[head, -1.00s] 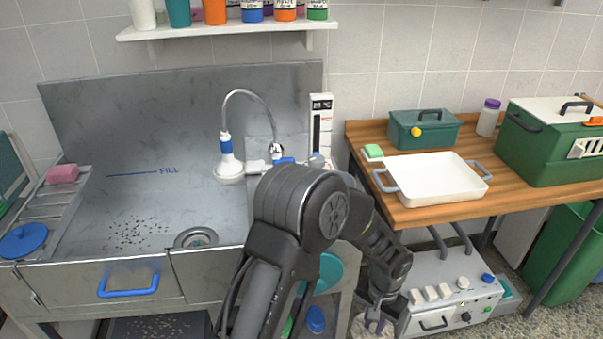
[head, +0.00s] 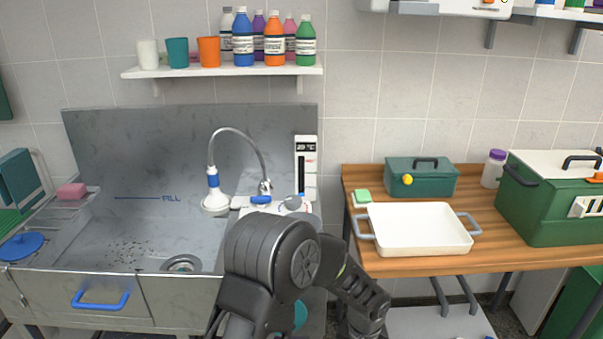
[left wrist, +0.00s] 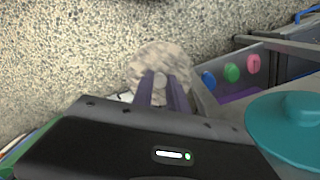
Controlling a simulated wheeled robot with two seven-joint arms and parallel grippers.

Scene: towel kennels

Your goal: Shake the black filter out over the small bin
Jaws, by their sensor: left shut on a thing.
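In the left wrist view my left gripper (left wrist: 162,92) is shut on a pale, mottled, round thing (left wrist: 160,62), held above the speckled floor. I cannot tell whether this is the filter under a layer of lint; no black filter surface shows clearly. In the head view my dark arm reaches down to the right, and its gripper is below the picture. My right gripper is not in view. I cannot make out a small bin for certain. A green bin (head: 578,303) is partly visible at the lower right.
A steel sink (head: 75,240) with dark specks stands at the left. A wooden table (head: 420,265) holds a white tray (head: 415,206), a teal box (head: 445,185) and a green chest (head: 545,220). In the left wrist view a teal round thing (left wrist: 285,135) is close at the right.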

